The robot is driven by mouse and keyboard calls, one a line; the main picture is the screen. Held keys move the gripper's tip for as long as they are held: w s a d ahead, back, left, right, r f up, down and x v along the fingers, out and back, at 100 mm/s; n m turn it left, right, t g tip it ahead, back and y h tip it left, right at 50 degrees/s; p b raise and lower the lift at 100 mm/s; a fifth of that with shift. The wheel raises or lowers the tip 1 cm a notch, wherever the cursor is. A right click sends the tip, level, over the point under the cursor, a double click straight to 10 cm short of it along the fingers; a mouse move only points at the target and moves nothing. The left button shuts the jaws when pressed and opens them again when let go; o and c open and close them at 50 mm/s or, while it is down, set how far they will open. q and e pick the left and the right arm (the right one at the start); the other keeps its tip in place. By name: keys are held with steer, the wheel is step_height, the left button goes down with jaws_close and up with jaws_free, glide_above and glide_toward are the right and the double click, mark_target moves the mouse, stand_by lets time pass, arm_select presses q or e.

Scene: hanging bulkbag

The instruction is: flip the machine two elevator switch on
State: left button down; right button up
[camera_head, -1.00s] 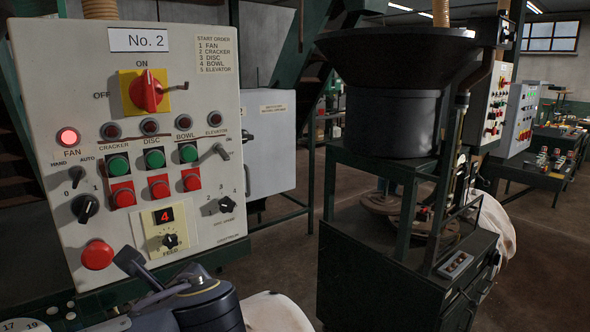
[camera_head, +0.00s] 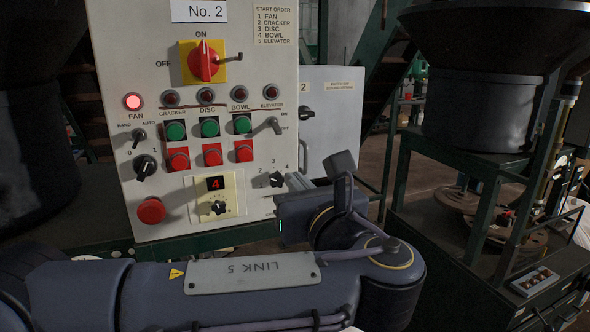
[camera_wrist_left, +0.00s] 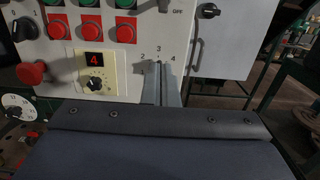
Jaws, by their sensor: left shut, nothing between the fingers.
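The No. 2 panel (camera_head: 118,60) carries the elevator switch (camera_head: 275,127), a small grey lever under the ELEVATOR label, at the panel's right side. Its tip lies near the OFF mark, below ON. In the left wrist view the lever (camera_wrist_left: 164,5) shows only at the top edge. My left gripper (camera_head: 290,181) is shut and empty, in front of the panel's lower right, below the elevator switch and beside the rotary knob (camera_head: 276,180). In the left wrist view its closed fingers (camera_wrist_left: 159,68) cover that knob. Whether they touch the panel I cannot tell. My right gripper is not in view.
Green buttons (camera_head: 209,128), red buttons (camera_head: 212,155) and a feed dial (camera_head: 219,207) lie left of the gripper. A red main switch (camera_head: 203,62) sits above. A grey cabinet (camera_head: 335,120) stands behind at right; a dark machine (camera_head: 480,110) stands farther right.

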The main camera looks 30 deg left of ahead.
mark_target(272, 136)
arm_select(q)
steer(key=x, duration=0.4)
steer(key=p+x, duration=0.1)
steer(key=x, duration=0.3)
steer(key=shift+w+a+r, duration=0.1)
steer(key=shift+a+r, duration=0.15)
steer(key=shift+a, duration=0.05)
steer(key=shift+s+d+r+p, duration=0.15)
steer(key=shift+d+r+p, duration=0.2)
steer(key=shift+r, duration=0.25)
steer(key=shift+s+d+r+p, duration=0.2)
steer(key=shift+r+p, duration=0.1)
steer(key=shift+r, duration=0.3)
steer(key=shift+s+d+r, duration=0.15)
steer(key=shift+s+r, duration=0.05)
steer(key=shift+r, duration=0.2)
